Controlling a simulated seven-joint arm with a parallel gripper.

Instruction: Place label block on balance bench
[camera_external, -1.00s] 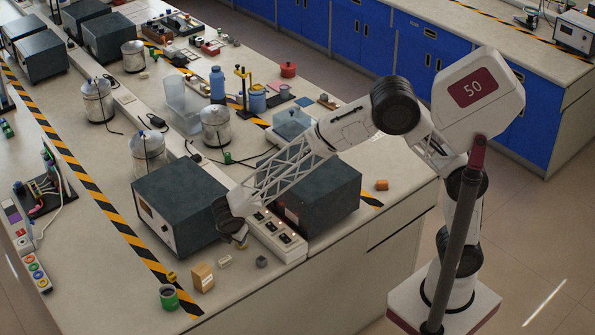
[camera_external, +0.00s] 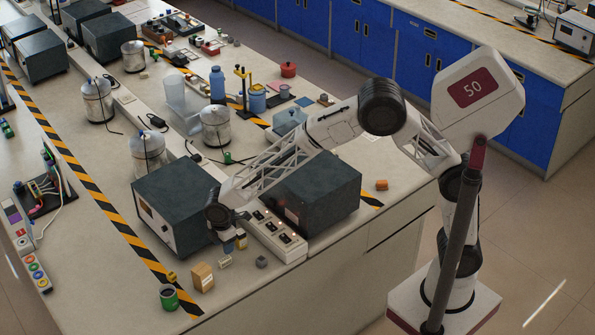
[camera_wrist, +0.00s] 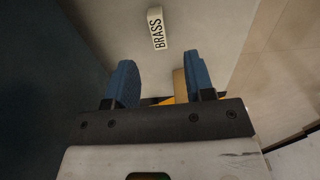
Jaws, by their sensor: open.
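The label block (camera_wrist: 157,28) is a small whitish block marked BRASS, lying on the pale bench top at the top middle of the wrist view. In the external view the small pale block (camera_external: 225,262) lies near the bench's front edge. My gripper (camera_external: 235,243) is just behind it, pointing down, apart from it. In the wrist view my gripper (camera_wrist: 158,67) has its two blue fingers spread, with nothing held between them. The bench top (camera_external: 270,290) is pale; I cannot tell which part is the balance bench.
A dark instrument box (camera_external: 175,208) stands left of my gripper and another (camera_external: 322,195) right, with a white switch strip (camera_external: 276,238) between. A wooden block (camera_external: 203,277), green cup (camera_external: 169,297) and grey nut-like piece (camera_external: 262,262) are nearby.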

